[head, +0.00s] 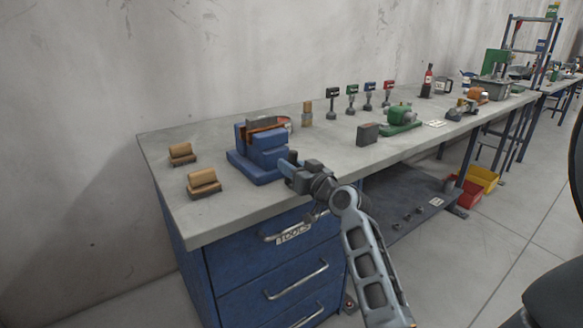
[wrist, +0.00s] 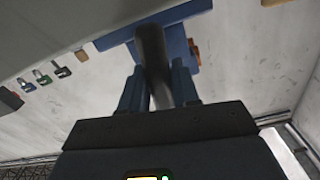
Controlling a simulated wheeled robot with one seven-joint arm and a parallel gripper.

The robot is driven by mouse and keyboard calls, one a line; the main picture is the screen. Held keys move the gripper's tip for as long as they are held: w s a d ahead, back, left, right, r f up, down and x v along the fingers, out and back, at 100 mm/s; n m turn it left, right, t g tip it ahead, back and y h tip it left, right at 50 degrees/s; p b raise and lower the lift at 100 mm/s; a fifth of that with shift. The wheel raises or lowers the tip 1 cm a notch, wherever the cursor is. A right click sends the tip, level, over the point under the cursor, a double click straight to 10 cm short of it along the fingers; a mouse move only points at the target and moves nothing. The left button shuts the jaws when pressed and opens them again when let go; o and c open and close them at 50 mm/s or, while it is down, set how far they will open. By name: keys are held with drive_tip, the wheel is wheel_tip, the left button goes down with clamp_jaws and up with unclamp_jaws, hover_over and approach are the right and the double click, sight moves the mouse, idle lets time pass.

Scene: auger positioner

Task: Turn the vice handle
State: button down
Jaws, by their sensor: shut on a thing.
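The blue vice (head: 258,157) stands on the workbench near its front left edge, and part of it shows at the top of the wrist view (wrist: 180,28). My gripper (head: 290,169) is at the front right side of the vice. In the wrist view my gripper's fingers (wrist: 159,90) are on both sides of the dark vice handle (wrist: 150,45), shut on it. The handle runs from between the fingers toward the vice. In the head view the handle is mostly hidden by my gripper.
The workbench (head: 238,220) has two wooden blocks (head: 203,182) (head: 182,153) left of the vice. A grey box (head: 368,133) and a green machine (head: 401,118) stand to the right. Blue drawers (head: 270,262) with metal handles are below. A dark chair edge (head: 555,300) is at far right.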

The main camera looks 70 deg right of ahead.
drive_tip(key=m+p, duration=0.1)
drive_tip(key=m, duration=0.3)
drive_tip(key=c, duration=1.9)
unclamp_jaws()
drive_tip(key=shift+s+d+m+p, duration=0.1)
drive_tip(key=shift+m+p, duration=0.35)
drive_tip(key=shift+m, duration=1.35)
drive_tip(key=shift+o, duration=0.3)
drive_tip(key=shift+f+m, duration=0.1)
drive_tip(key=shift+m, duration=0.2)
drive_tip(key=o, duration=0.9)
drive_tip(key=shift+s, duration=0.1)
drive_tip(key=shift+b+v, duration=0.65)
drive_tip(key=shift+v, duration=3.15)
